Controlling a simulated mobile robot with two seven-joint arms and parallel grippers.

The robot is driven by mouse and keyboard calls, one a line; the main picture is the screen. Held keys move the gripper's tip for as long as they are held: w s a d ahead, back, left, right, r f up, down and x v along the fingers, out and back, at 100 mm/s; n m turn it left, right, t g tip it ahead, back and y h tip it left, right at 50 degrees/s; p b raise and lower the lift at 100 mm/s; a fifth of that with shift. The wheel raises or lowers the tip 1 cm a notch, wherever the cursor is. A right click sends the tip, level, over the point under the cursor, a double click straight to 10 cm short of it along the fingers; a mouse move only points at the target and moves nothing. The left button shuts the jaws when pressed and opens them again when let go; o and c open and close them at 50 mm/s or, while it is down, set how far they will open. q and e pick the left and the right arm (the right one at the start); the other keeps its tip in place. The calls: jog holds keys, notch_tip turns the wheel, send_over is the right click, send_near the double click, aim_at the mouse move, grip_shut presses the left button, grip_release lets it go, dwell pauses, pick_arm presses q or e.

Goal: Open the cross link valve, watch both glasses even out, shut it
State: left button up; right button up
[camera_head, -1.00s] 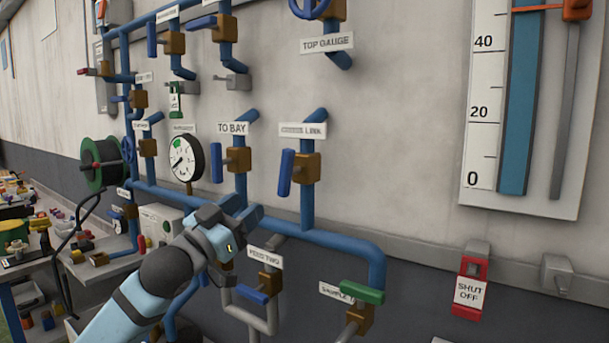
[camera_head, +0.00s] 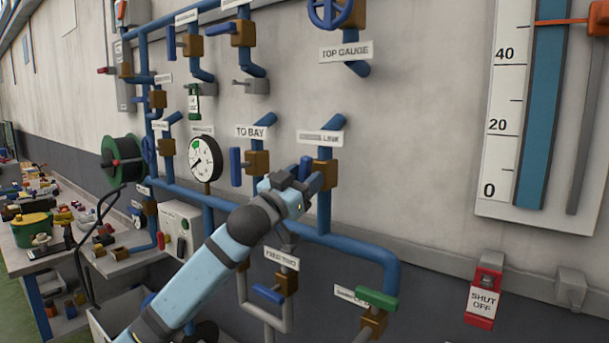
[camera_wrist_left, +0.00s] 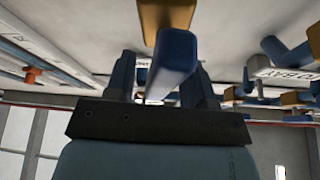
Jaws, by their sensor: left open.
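The link valve has a brown body (camera_head: 324,174) on a blue pipe, under a label (camera_head: 321,137) ending in "LINK"; its first word is blurred. Its blue handle (camera_head: 306,163) is mostly hidden by my gripper. My left gripper (camera_head: 304,178) is at this handle. In the left wrist view the blue handle (camera_wrist_left: 172,65) stands between the open fingers of the gripper (camera_wrist_left: 160,84); I cannot tell whether they touch it. One glass (camera_head: 545,100) with a blue column and a scale is at the right. A second glass is not clearly seen. My right gripper is not in view.
The TO BAY valve (camera_head: 256,163) sits just left, a round dial (camera_head: 205,158) beyond it. Below are the feed valve (camera_head: 287,282) and a green-handled sample valve (camera_head: 376,299). A red SHUT OFF switch (camera_head: 485,290) is at lower right. The wall between is bare.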

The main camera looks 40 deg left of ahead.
pick_arm(q)
jog(key=shift+c, duration=0.2)
grip_shut()
